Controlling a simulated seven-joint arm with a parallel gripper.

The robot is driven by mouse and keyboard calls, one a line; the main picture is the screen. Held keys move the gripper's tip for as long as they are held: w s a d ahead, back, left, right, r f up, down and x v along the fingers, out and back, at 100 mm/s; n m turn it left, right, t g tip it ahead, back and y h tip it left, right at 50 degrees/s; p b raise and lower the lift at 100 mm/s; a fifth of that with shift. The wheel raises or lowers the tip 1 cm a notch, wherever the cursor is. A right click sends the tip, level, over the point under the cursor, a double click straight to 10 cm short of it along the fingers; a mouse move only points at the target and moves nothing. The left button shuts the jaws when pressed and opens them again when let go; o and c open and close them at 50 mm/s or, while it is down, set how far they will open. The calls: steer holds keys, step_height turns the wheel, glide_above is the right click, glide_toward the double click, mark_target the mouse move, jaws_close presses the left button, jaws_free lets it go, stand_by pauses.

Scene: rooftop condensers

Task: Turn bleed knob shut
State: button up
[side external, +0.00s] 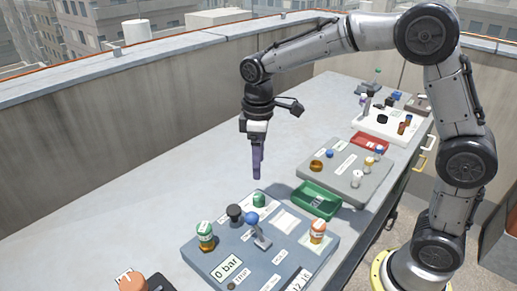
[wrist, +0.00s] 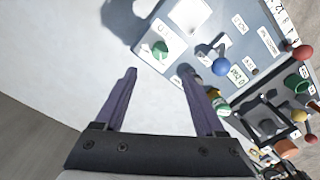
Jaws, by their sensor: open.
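The blue-grey panel (side external: 215,262) lies on the bench and also shows in the wrist view (wrist: 262,12). It carries a green knob (side external: 259,200), a black knob (side external: 234,213) and a lever with a blue ball (side external: 252,218). I cannot read which knob is labelled bleed. The wrist view shows the green knob (wrist: 160,50) just beyond my fingertips and the blue ball (wrist: 221,67) to the right. The black knob is partly hidden by the right finger there. My gripper (side external: 257,176) is open and empty, pointing down above the panel's far edge, touching nothing. It also shows in the wrist view (wrist: 158,75).
On the panel stand a green-capped bottle (side external: 206,236) and an orange-capped bottle (side external: 318,231). A green tray (side external: 316,200) and a grey panel (side external: 335,178) with small knobs lie to the right. The bench (side external: 150,215) left of the panel is mostly clear.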

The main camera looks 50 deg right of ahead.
steer(key=shift+r, duration=1.65)
steer(key=s+d+r+m+t, duration=0.2)
steer(key=s+d+r+t, duration=0.15)
steer(key=s+r, duration=0.7)
steer(key=s+d+f+m+t, duration=0.1)
steer(key=s+f+m, duration=0.4)
steer(key=s, duration=0.8)
step_height(320, 180, down, 3)
steer(key=shift+r+t, duration=0.1)
steer(key=shift+t, duration=0.45)
